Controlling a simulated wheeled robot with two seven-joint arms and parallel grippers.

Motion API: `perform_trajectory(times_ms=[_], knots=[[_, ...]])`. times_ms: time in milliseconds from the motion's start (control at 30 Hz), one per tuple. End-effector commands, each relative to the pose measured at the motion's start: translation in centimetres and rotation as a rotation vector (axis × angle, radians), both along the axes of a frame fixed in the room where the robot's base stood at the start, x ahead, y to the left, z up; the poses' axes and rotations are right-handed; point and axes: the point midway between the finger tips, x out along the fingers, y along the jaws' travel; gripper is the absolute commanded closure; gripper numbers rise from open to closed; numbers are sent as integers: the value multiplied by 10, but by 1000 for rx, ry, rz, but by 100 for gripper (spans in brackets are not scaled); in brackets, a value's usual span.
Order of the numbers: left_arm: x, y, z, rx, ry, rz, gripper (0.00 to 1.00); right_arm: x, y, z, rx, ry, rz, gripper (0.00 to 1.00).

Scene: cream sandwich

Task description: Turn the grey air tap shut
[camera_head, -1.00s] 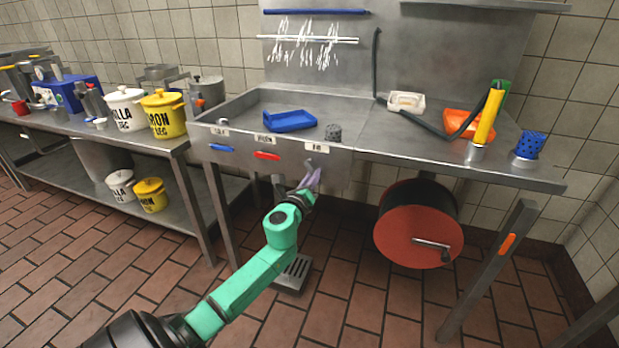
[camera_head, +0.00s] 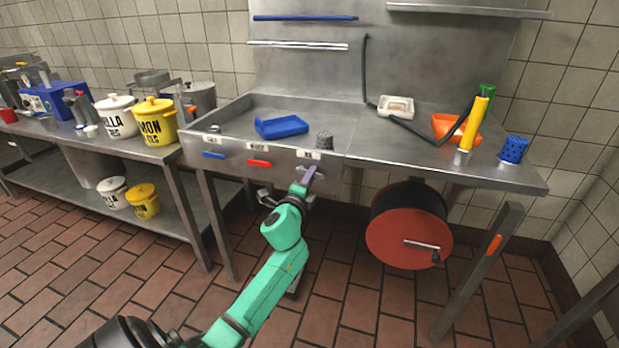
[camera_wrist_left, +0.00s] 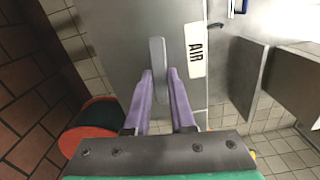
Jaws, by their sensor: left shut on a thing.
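The grey air tap (camera_wrist_left: 157,56) is a flat lever on the steel front panel of the sink, beside the "AIR" label (camera_wrist_left: 195,50). In the left wrist view its lever slants between the two purple fingers of my left gripper (camera_wrist_left: 159,78), which is shut on it. In the head view my left gripper (camera_head: 309,175) is at the panel just below the air label (camera_head: 308,154), and it hides most of the tap. My right gripper is in neither current view.
A blue tap (camera_head: 213,154) and a red tap (camera_head: 259,163) sit left along the same panel. A red hose reel (camera_head: 410,240) hangs under the counter to the right. A blue tray (camera_head: 281,127) and a grey sponge-like piece (camera_head: 324,141) lie above.

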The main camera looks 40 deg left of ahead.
Motion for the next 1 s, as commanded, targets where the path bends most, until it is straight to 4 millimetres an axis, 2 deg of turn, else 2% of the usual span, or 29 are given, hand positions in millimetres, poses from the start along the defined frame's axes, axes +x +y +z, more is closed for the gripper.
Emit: perform_trajectory(times_ms=[300, 800, 833, 867, 900, 1000], knots=[[0, 0, 4, -110, -36, 2, 100, -10, -3, 0, -2, 2, 5, 50], [0, 1, 4, -126, -42, 2, 100, -13, -3, -1, -2, 4, 5, 50], [0, 1, 4, -125, -42, 2, 66, -13, -3, -1, -2, 4, 5, 50], [0, 1, 4, -125, -43, 2, 55, -13, -3, -1, -2, 4, 5, 50], [0, 0, 4, -125, -43, 2, 48, -13, -3, -1, -2, 4, 5, 50], [0, 0, 4, -124, -42, 1, 48, -13, -3, -1, -2, 5, 5, 50]])
